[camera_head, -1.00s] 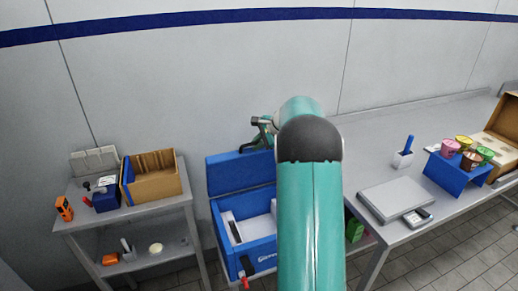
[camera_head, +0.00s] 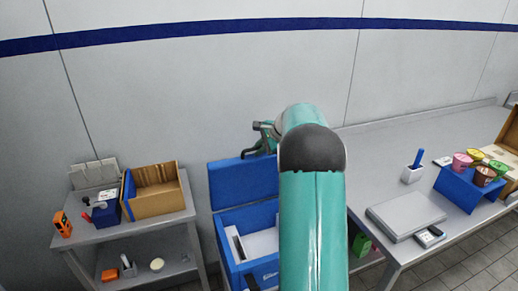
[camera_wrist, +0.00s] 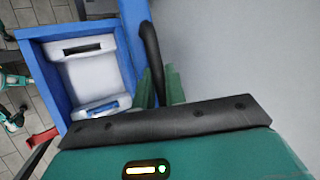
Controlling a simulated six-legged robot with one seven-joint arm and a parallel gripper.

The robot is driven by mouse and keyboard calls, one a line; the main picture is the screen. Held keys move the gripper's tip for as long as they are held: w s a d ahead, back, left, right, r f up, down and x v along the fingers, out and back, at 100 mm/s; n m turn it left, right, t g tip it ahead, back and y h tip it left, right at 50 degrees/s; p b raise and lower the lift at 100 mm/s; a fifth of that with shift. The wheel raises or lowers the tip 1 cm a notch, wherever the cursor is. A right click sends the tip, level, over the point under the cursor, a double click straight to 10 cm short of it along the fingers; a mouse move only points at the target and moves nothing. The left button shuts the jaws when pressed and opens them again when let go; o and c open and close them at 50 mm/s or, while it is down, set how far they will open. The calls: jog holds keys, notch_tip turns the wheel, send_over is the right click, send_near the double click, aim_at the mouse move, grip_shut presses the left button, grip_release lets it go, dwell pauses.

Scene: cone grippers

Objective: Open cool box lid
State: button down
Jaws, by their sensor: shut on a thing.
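The blue cool box (camera_head: 232,268) stands between the shelf and the table, open at the top, with a white interior. Its blue lid (camera_head: 243,183) stands raised at the back of the box. My gripper (camera_head: 262,140) is at the lid's top edge in the head view. In the wrist view my gripper (camera_wrist: 160,88) has its green fingers closed on a dark curved handle (camera_wrist: 150,45) beside the lid's blue edge (camera_wrist: 133,35). The box's white interior (camera_wrist: 90,72) shows on the left. My arm hides the right part of the box and lid in the head view.
A metal shelf (camera_head: 130,226) at left holds a cardboard box (camera_head: 157,198) and small tools. A metal table (camera_head: 385,165) at right carries a scale (camera_head: 405,208) and a blue stand (camera_head: 465,190) with cups. The wall (camera_head: 180,95) is close behind the lid.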

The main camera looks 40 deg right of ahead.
jog(key=c, duration=1.5)
grip_release()
jog(key=shift+o, duration=0.2)
jog(key=shift+r, duration=0.1)
jog(key=v, duration=1.3)
jog(key=shift+s+r, duration=0.2)
jog(key=shift+r, duration=0.1)
